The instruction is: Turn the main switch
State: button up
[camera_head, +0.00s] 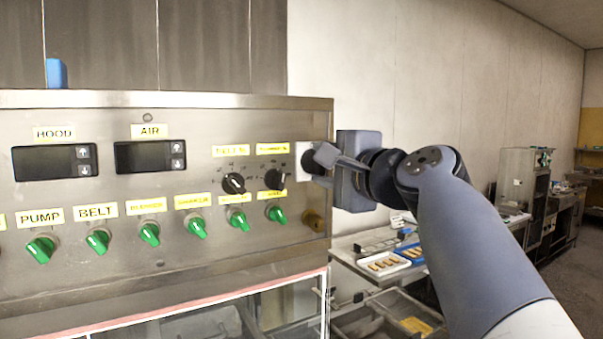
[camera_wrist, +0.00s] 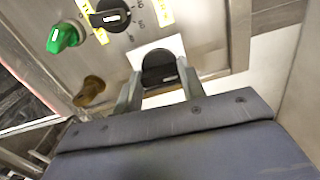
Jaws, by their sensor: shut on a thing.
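The main switch is a black rotary knob on a white plate at the right end of the steel control panel (camera_head: 100,272). In the wrist view the black knob (camera_wrist: 159,68) sits between my two fingers, with the white plate (camera_wrist: 176,46) around it. My gripper (camera_wrist: 158,85) is shut on the knob, one finger on each side. In the head view my gripper (camera_head: 318,160) reaches the panel from the right and hides most of the knob. The white plate (camera_head: 304,151) shows beside the fingers.
Two black dials (camera_head: 233,183) and a row of green knobs (camera_head: 196,228) are left of the switch. A brass-coloured fitting (camera_head: 314,221) sits below it. Trays (camera_head: 384,263) lie on a bench behind my arm. The wall side at right is open.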

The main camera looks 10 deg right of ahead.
jog(key=shift+n, duration=0.4)
jog(key=o, duration=1)
jog(key=shift+s, duration=0.15)
